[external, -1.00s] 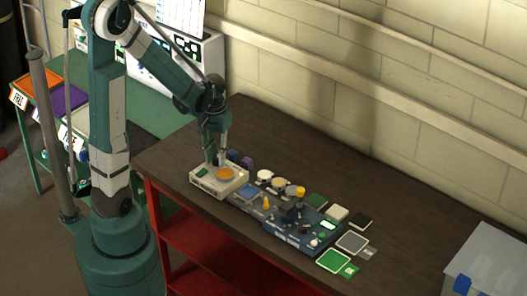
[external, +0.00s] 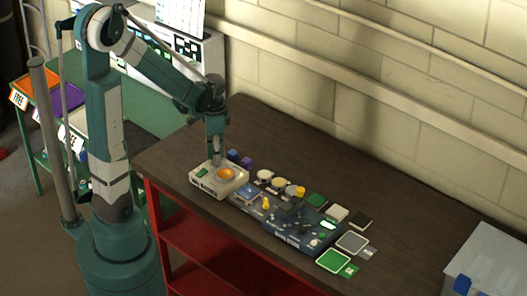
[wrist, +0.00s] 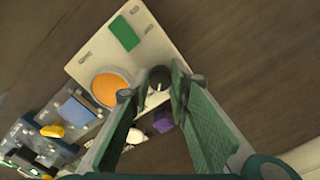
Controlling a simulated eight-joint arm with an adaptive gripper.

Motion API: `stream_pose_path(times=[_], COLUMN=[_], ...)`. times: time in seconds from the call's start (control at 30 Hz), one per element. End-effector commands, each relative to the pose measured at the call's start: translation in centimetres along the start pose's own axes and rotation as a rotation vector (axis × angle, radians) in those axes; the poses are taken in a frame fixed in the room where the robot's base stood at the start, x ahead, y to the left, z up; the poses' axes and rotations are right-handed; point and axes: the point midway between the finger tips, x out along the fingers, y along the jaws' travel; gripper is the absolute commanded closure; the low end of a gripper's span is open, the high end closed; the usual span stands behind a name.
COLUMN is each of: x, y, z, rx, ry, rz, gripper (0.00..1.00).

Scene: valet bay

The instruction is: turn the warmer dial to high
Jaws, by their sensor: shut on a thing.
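The warmer is a cream box (external: 204,187) at the left end of the row of things on the bench, with an orange disc (external: 226,174) and a green patch on top. In the wrist view the warmer's top (wrist: 95,48) shows the green patch (wrist: 124,33), the orange disc (wrist: 110,88) and a small dark dial (wrist: 158,76) with a pale mark. My gripper (wrist: 154,86) is shut on the dial, its green-padded fingers on either side of it. In the external view my gripper (external: 217,160) points down at the warmer's back part and hides the dial. I cannot read the dial's setting.
A blue board (external: 285,232) with small parts stands right of the warmer. Blue and purple blocks (external: 247,162) and several pale round pieces sit close behind. A grey bin (external: 490,265) is at far right. The dark bench (external: 290,135) is clear towards the wall.

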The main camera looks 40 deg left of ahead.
Motion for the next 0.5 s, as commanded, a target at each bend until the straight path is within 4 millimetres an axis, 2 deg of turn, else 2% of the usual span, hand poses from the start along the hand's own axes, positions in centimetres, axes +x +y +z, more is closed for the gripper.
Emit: stream_pose_path(times=[0.2, 0.5], x=[-0.02, -0.05], y=[-0.08, -0.08], z=[-0.05, -0.06], rx=[0.098, 0.138], ry=[0.0, 0.001], rz=[-0.001, -0.001], gripper=[0.93, 0.93])
